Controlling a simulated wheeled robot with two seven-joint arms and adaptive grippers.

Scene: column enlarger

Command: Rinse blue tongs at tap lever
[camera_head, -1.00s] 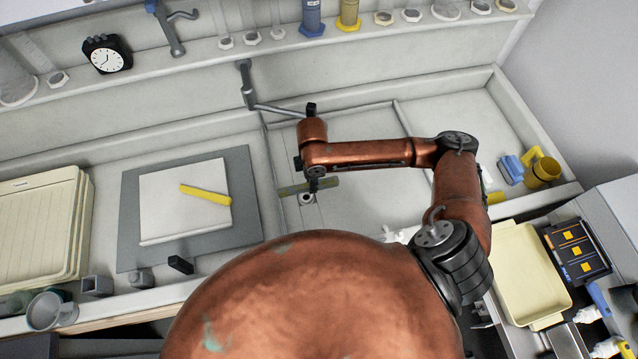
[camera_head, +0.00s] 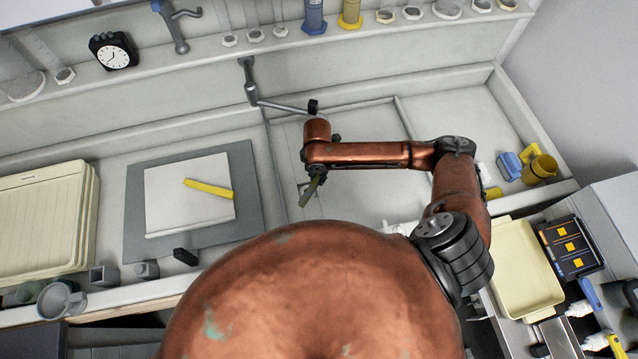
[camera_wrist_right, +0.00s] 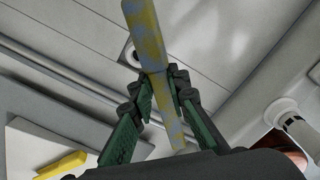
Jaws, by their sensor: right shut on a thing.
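My right gripper (camera_wrist_right: 160,95) is shut on a slim bar-like thing, taken as the blue tongs (camera_wrist_right: 150,50), mottled yellow and blue-grey. In the head view the tongs (camera_head: 312,190) look olive and slant over the sink (camera_head: 365,190), below the right wrist. Most of the right gripper is hidden there by the wrist. A grey tap (camera_head: 251,90) stands at the sink's back wall, its arm reaching right to just behind the wrist. I cannot clearly make out its lever. The drain (camera_wrist_right: 130,50) shows beside the tongs in the wrist view. My left gripper is not in view.
Yellow tongs (camera_head: 209,188) lie on a white board (camera_head: 160,210) at left. Cream trays (camera_head: 45,225) are stacked far left. A yellow mug (camera_head: 539,169) and a blue block (camera_head: 509,165) stand at right. A second tap (camera_head: 172,30) is at the back. The sink's right side is open.

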